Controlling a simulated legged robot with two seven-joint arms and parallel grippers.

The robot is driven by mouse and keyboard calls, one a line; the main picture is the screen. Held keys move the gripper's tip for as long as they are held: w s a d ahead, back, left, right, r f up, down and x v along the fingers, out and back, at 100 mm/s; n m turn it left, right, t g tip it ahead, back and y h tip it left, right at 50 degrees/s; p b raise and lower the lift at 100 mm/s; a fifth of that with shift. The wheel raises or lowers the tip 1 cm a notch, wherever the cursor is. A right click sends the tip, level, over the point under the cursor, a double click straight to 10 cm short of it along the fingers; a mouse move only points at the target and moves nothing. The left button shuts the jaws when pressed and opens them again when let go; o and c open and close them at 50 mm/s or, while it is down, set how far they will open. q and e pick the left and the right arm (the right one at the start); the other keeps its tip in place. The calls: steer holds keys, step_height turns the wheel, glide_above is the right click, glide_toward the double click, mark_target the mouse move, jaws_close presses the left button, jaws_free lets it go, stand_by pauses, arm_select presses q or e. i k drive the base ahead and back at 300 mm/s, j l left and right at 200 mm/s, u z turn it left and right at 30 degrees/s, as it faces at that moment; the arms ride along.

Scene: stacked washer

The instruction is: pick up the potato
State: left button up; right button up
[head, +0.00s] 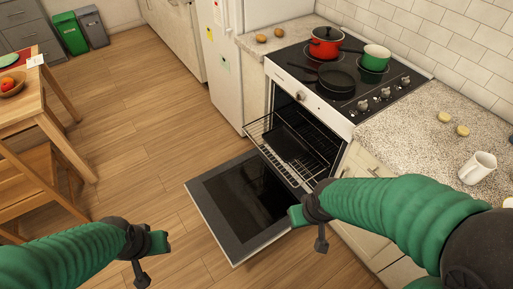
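Two small brownish, potato-like items lie on the far counter left of the stove: one potato-like item (262,38) and another (279,32). Two paler yellowish pieces, one (444,117) and another (462,130), lie on the right counter; I cannot tell whether these are potatoes. My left gripper (151,258) is open and empty over the floor at the lower left, far from all of them. My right gripper (308,228) is open and empty in front of the open oven, below the counter height in the picture and apart from these items.
The oven door (245,200) hangs open with a rack (262,128) pulled out. A red pot (326,42), a dark pan (336,77) and a green pot (375,58) stand on the stove. A white mug (478,168) is on the right counter.

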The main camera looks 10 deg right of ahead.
mark_target(261, 37)
steer(key=j+u, duration=0.5)
steer(key=i+j+u, duration=0.1)
steer(key=j+u, duration=0.35)
steer(key=i+j+z, duration=0.15)
steer(key=i+j, duration=0.85)
steer(key=i+l+z, duration=0.15)
steer(key=i+z, duration=0.15)
steer(key=i, duration=0.3)
steer(key=i+z, duration=0.25)
steer(key=i, duration=0.35)
steer(key=i+j+z, duration=0.1)
steer(key=i+z, duration=0.2)
steer(key=i, duration=0.3)
steer(key=i+j+z, duration=0.3)
steer(key=i, duration=0.3)
